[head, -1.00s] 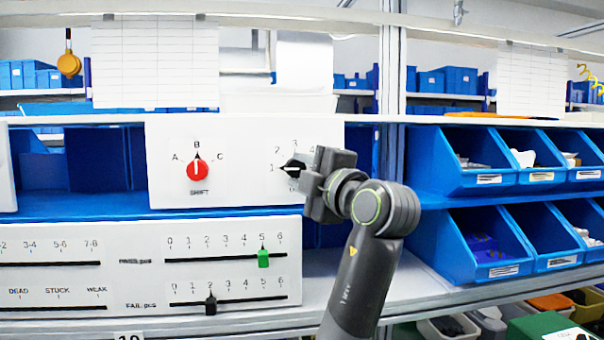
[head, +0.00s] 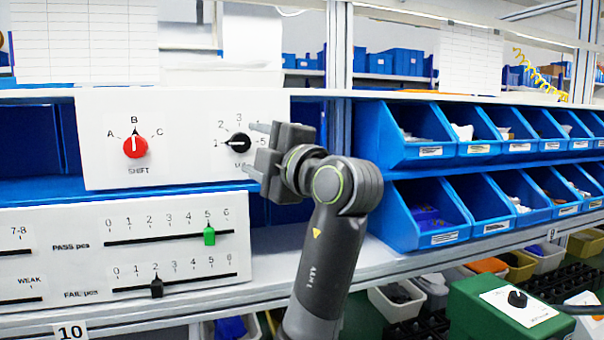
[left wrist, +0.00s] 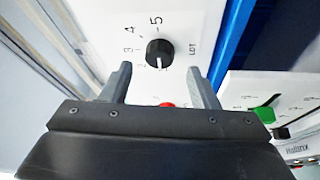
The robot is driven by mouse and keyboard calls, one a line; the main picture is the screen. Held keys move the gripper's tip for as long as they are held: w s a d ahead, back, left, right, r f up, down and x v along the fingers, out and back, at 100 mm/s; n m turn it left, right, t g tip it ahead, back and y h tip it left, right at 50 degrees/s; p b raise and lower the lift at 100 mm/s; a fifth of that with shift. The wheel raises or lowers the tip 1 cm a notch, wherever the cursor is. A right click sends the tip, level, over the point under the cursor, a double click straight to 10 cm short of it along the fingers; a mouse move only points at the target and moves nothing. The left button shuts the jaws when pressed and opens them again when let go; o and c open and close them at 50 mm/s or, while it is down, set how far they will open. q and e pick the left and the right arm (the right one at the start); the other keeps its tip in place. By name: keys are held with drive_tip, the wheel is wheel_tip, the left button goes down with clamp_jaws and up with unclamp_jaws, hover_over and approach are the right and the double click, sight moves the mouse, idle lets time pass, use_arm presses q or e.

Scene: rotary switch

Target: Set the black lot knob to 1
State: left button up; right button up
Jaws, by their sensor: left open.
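The black lot knob (head: 238,143) sits on the white upper panel (head: 185,172), and its pointer points left at the 1 mark. It also shows in the left wrist view (left wrist: 160,53), with its white line pointing down, away from the 5. My left gripper (head: 256,148) is open just right of the knob in the head view, its fingers apart above and below knob height. In the left wrist view the open fingers (left wrist: 158,72) frame the knob from either side, with a gap to it. The gripper partly hides the LOT label in the head view. My right gripper is out of view.
A red SHIFT knob (head: 135,147) on the same panel points at B. Below, a lower panel has a green slider (head: 209,236) near 5 and a black slider (head: 156,288) near 2. Blue bins (head: 420,215) stand to the right.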

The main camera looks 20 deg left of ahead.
use_arm(q)
drive_tip(key=b+v, duration=0.6)
drive_tip(key=v, duration=0.8)
drive_tip(key=shift+d, duration=0.2)
